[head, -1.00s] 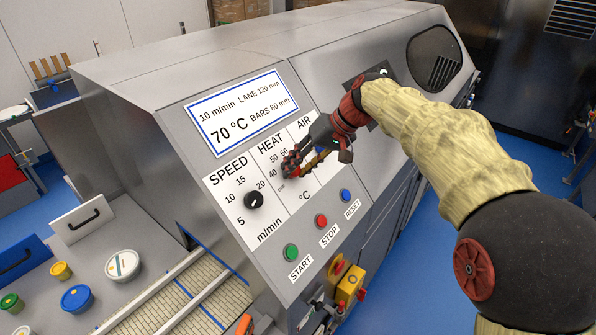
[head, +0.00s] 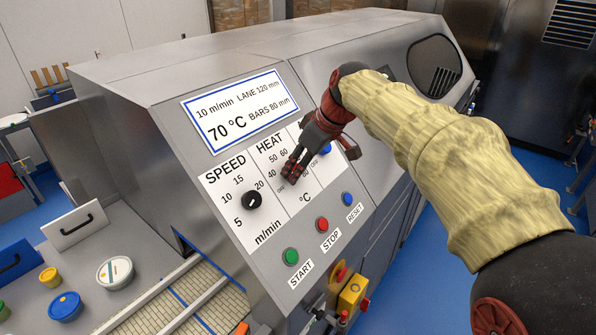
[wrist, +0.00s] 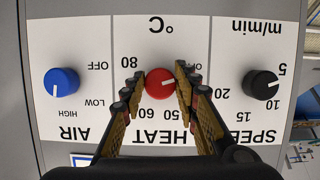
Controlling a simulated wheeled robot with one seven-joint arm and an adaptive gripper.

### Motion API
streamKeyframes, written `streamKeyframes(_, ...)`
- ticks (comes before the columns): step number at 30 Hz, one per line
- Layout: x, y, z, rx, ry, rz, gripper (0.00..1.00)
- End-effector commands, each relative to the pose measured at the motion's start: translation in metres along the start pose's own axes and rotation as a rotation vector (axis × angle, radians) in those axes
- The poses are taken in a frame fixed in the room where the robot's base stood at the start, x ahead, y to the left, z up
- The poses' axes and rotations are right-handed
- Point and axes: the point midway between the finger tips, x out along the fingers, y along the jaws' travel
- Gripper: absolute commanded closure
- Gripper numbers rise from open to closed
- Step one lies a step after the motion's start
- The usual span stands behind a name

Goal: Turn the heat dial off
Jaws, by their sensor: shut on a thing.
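The red heat dial (wrist: 160,84) sits in the middle of the HEAT section of the panel. My gripper (wrist: 160,78) is shut on it, with one finger on each side. In the wrist view, which is upside down, the dial's white mark points right and slightly up, towards the side with OFF (wrist: 197,67). In the head view my gripper (head: 290,176) covers the dial. The display (head: 240,112) reads 70 °C.
The black speed dial (head: 252,200) and the blue air dial (wrist: 61,82) flank the heat dial closely. Green (head: 291,257), red (head: 322,224) and blue (head: 347,199) buttons sit below. A conveyor (head: 180,293) and several tubs lie at the lower left.

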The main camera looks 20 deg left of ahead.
Motion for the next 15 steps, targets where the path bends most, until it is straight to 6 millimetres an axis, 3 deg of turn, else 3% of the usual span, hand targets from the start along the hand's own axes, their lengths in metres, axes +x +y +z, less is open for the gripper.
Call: streamKeyframes(15, 0.0022, -0.0002, 0.0020, -0.047, -0.005, 0.014, 0.95)
